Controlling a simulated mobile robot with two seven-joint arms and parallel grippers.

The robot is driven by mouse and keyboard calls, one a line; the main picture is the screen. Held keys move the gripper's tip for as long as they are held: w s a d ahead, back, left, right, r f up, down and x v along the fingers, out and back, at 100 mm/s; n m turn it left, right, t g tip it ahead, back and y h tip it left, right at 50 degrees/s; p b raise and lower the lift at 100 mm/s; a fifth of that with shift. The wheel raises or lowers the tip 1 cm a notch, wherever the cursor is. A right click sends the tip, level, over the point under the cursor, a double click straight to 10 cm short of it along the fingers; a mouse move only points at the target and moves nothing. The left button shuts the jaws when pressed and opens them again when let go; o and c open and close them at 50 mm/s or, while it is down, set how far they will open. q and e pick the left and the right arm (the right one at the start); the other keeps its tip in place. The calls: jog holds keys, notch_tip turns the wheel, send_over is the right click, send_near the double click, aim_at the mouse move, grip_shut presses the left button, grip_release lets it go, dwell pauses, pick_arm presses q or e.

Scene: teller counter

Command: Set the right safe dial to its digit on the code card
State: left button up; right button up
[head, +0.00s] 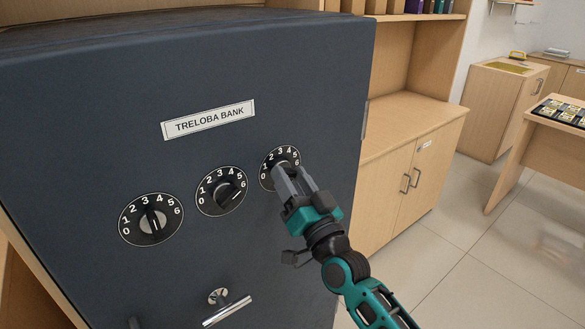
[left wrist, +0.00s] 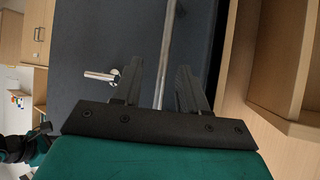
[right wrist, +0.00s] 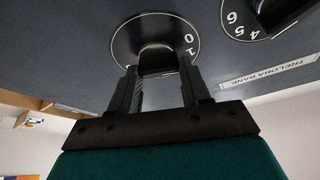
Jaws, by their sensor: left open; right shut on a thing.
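The right safe dial (head: 267,177) is a black disc with white digits on the dark safe door. My right gripper (head: 284,170) is shut on its knob and covers part of the dial. In the right wrist view the dial (right wrist: 124,40) shows 0 and 1, with the knob (right wrist: 156,60) between the fingers (right wrist: 158,92). The pointer's setting is hidden. The middle dial (head: 207,201) and left dial (head: 132,230) are to the left. My left gripper (left wrist: 160,85) is open in front of the safe door. No code card can be made out.
The safe door (head: 110,120) bears a TRELOBA BANK plate (head: 208,120) and a metal handle (head: 227,311) below the dials. A wooden cabinet (head: 400,150) stands close on the right. Open tiled floor (head: 450,240) lies beyond my right arm.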

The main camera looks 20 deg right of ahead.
jog(key=shift+r+m+h+p, duration=0.1)
jog(key=shift+m+h+p, duration=0.35)
jog(key=shift+m, duration=0.65)
jog(key=o, duration=1.1)
jog(key=shift+c, duration=0.2)
jog(key=shift+s, duration=0.1)
jog(key=v, duration=1.2)
jog(key=shift+s, duration=0.4)
